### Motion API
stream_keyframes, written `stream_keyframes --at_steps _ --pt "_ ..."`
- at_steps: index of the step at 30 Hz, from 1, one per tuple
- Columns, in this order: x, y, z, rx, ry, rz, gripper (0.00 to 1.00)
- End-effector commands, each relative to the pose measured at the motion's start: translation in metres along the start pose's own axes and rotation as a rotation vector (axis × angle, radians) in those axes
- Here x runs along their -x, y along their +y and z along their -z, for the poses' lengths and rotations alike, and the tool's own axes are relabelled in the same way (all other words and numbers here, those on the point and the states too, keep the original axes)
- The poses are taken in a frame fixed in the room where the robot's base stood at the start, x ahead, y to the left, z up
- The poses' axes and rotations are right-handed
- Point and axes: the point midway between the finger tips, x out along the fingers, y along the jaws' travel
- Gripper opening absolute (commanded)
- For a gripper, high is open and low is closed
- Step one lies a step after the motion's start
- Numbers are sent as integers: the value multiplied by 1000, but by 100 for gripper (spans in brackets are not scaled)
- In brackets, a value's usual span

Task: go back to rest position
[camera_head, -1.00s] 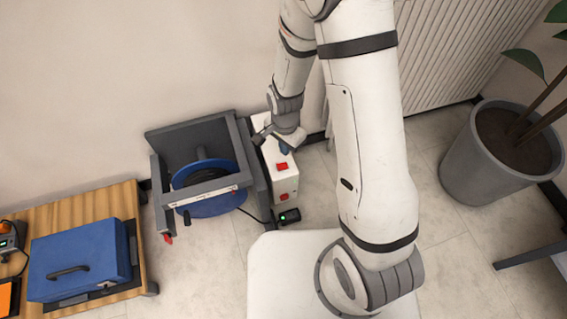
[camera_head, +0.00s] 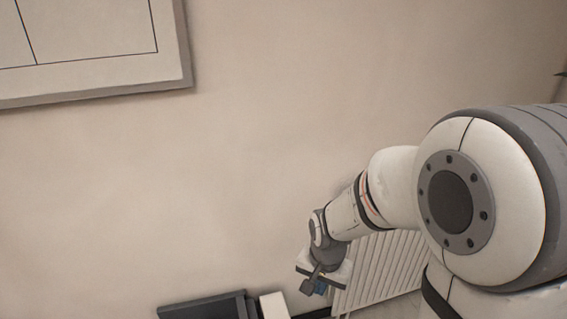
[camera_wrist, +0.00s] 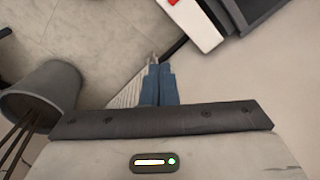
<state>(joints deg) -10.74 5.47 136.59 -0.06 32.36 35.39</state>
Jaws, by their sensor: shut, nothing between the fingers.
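My gripper (camera_wrist: 158,82) shows in the wrist view with its two blue fingers pressed together and nothing between them. In the head view my gripper (camera_head: 318,287) hangs at the end of my arm, in front of the wall and left of the radiator. Its fingers are small and partly hidden there. The gripper is apart from the white box with a red button (camera_wrist: 193,22), which lies toward the top of the wrist view.
The top of the dark grey frame (camera_head: 205,308) and the white box (camera_head: 273,306) show at the bottom edge. A ribbed radiator (camera_head: 378,262) stands behind my arm. A framed board (camera_head: 90,85) hangs upper left. A plant pot (camera_wrist: 42,92) stands left in the wrist view.

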Motion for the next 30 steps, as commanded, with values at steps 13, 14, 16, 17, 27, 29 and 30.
stream_keyframes --at_steps 13,14,16,17,27,29,30 --pt "256 64 -22 316 100 17 0" --pt "266 68 -25 334 105 16 0" --pt "287 75 -31 370 116 14 0" --pt "294 78 -33 383 118 12 0" --pt "313 86 -42 433 128 7 0" --pt "313 86 -42 433 128 7 0" --pt "313 86 -42 433 128 7 0"
